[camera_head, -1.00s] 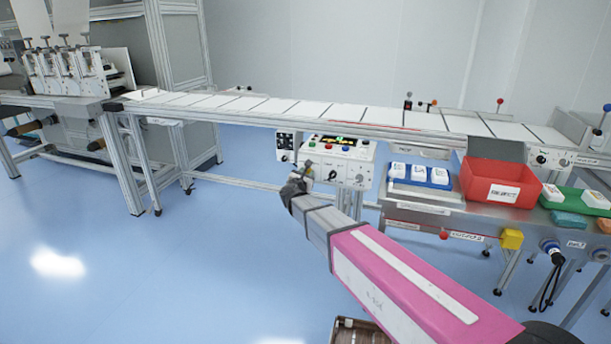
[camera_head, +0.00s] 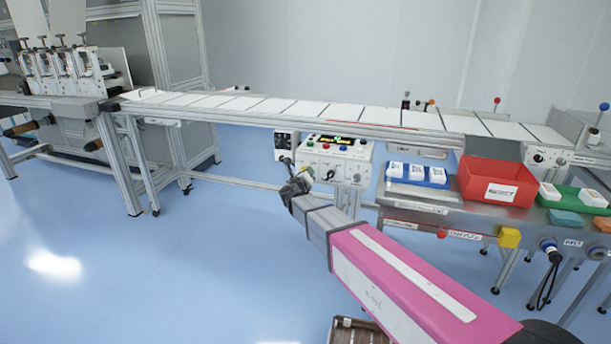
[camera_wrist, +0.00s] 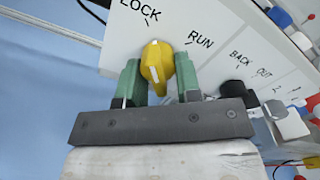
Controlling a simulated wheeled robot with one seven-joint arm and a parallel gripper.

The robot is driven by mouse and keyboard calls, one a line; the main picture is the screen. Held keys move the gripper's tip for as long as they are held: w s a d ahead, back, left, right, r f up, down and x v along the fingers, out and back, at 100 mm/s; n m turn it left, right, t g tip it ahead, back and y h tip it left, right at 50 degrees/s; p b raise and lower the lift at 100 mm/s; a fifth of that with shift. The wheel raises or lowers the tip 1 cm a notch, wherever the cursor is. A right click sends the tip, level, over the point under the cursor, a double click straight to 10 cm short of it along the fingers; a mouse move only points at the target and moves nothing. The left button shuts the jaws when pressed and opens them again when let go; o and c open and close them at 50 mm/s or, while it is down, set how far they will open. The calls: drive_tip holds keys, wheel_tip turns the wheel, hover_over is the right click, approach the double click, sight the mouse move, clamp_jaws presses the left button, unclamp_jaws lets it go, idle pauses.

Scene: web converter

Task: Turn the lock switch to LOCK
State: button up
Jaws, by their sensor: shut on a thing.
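The lock switch is a yellow knob (camera_wrist: 157,62) with a white line, on a white panel face in the wrist view. Its line points roughly up the picture, towards the LOCK side; RUN is printed to its right. My gripper (camera_wrist: 155,80) has its two green fingers on either side of the knob, shut on it.
In the wrist view a black knob (camera_wrist: 232,90) marked BACK and OUT sits right of the yellow one. A conveyor (camera_head: 300,108) runs above the control box. A red bin (camera_head: 497,180) and a blue tray (camera_head: 435,180) stand to the right. Floor at left is clear.

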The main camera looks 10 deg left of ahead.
drive_tip(key=shift+n, duration=0.6)
drive_tip(key=o, duration=0.8)
drive_tip(key=shift+o, duration=0.2)
drive_tip(key=s, duration=1)
drive_tip(key=shift+s+a, duration=0.4)
